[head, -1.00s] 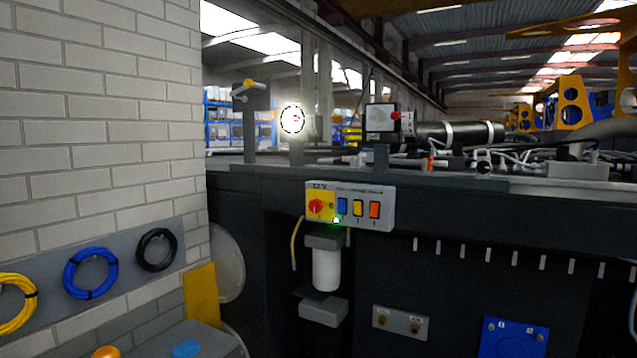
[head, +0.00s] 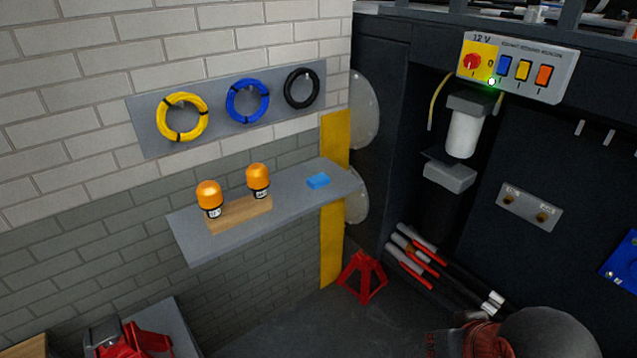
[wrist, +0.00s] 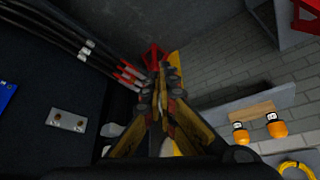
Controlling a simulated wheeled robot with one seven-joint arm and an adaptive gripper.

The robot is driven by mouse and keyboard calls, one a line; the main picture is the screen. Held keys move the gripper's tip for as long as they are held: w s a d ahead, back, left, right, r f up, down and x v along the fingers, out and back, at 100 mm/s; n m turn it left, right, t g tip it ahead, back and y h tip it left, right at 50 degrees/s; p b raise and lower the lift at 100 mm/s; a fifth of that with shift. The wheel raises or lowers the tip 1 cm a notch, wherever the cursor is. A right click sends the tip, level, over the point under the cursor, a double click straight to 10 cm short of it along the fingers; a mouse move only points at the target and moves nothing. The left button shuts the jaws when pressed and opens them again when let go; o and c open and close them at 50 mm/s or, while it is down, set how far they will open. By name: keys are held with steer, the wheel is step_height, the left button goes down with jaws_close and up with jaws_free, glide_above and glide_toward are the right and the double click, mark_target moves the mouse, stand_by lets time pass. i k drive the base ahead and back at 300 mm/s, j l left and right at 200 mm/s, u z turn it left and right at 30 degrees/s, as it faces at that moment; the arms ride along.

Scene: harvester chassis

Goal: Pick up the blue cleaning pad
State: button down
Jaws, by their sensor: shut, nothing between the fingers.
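The blue cleaning pad (head: 318,181) lies flat on the right part of a grey wall shelf (head: 192,243), in the head view. It is a small bright blue block, apart from the other things on the shelf. My gripper (wrist: 160,72) shows in the wrist view, with its two fingers close together at the tips and nothing between them. The pad cannot be made out in the wrist view. The gripper's fingers do not show in the head view, so its exact distance from the pad cannot be told.
Two orange beacons (head: 209,196) (head: 258,178) stand on a wooden block (head: 238,213) left of the pad. A yellow post (head: 333,240) stands by the shelf's right end. A red jack stand (head: 362,277) is on the floor. The dark chassis fills the right side.

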mark_target(316, 182)
steer(key=i+j+z, duration=0.25)
steer(key=i+j, duration=0.4)
steer(key=i, duration=0.35)
steer(key=i+j+z, duration=0.2)
steer(key=i+j, duration=0.65)
steer(key=i, duration=0.1)
